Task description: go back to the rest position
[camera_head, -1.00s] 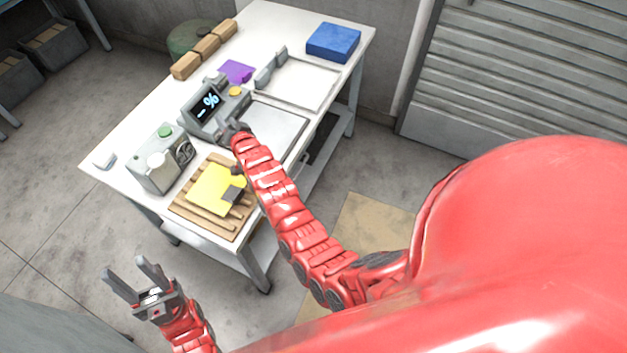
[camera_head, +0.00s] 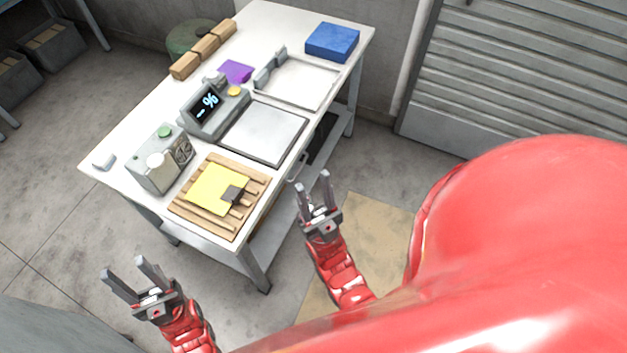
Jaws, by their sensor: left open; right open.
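My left gripper (camera_head: 138,272) is open and empty over the floor at the lower left, in front of the table and apart from it. My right gripper (camera_head: 312,192) is open and empty off the table's front edge, to the right of the wooden rack. Both point up and away from my body in the head view. Nothing is between the fingers of either one.
The white table (camera_head: 125,150) bears a wooden slatted rack (camera_head: 190,214) with a yellow cloth (camera_head: 212,186) and dark block (camera_head: 232,194), a grey button box (camera_head: 158,172), a display unit (camera_head: 207,112), a grey plate (camera_head: 265,132), a white tray (camera_head: 300,85) and a blue box (camera_head: 332,42).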

